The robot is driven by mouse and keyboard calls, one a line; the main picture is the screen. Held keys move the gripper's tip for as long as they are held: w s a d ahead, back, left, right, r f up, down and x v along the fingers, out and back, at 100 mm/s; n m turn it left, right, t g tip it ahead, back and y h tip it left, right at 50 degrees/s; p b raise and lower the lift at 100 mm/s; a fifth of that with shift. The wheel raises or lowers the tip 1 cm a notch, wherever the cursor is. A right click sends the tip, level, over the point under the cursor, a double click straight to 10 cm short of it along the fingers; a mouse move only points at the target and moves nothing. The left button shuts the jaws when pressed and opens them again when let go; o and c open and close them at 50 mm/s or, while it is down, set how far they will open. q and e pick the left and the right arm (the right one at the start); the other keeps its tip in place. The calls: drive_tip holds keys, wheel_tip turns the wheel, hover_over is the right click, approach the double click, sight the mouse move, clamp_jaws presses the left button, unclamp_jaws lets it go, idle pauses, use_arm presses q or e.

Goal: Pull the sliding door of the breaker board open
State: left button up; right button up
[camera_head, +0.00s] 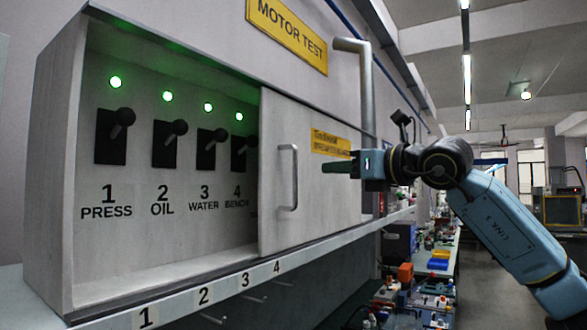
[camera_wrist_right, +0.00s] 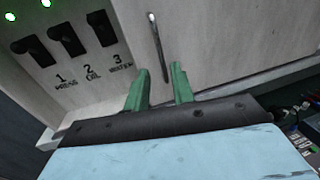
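The breaker board (camera_head: 50,150) is a pale box with an open left part showing four levers, labelled 1 PRESS, 2 OIL, 3 WATER and 4 BENCH. Its sliding door (camera_head: 320,200) covers the right part, with its left edge just beside lever 4. A vertical metal bar handle (camera_head: 288,177) is on the door near that edge. My right gripper (camera_head: 325,168) is to the right of the handle in the head view, apart from it. In the wrist view its two green fingers (camera_wrist_right: 160,72) are spread and empty, with the handle (camera_wrist_right: 157,45) beyond the gap. My left gripper is not in view.
Green lights (camera_head: 167,96) glow above the levers. A numbered ledge (camera_head: 200,295) with small hooks runs below the box. A grey pipe (camera_head: 367,95) rises behind the door's right end. Benches with parts (camera_head: 430,290) stand at the right.

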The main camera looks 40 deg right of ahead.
sight(297, 170)
drive_tip(key=w+p, duration=0.1)
drive_tip(key=w, duration=0.2)
drive_tip(key=w+p, duration=0.2)
drive_tip(key=w, duration=0.2)
drive_tip(key=w+a+p, duration=0.1)
drive_tip(key=w+p, duration=0.1)
drive_tip(key=w, duration=0.2)
drive_tip(key=shift+r, duration=0.1)
drive_tip(key=shift+w+a, duration=0.1)
drive_tip(key=shift+w, duration=0.4)
clamp_jaws()
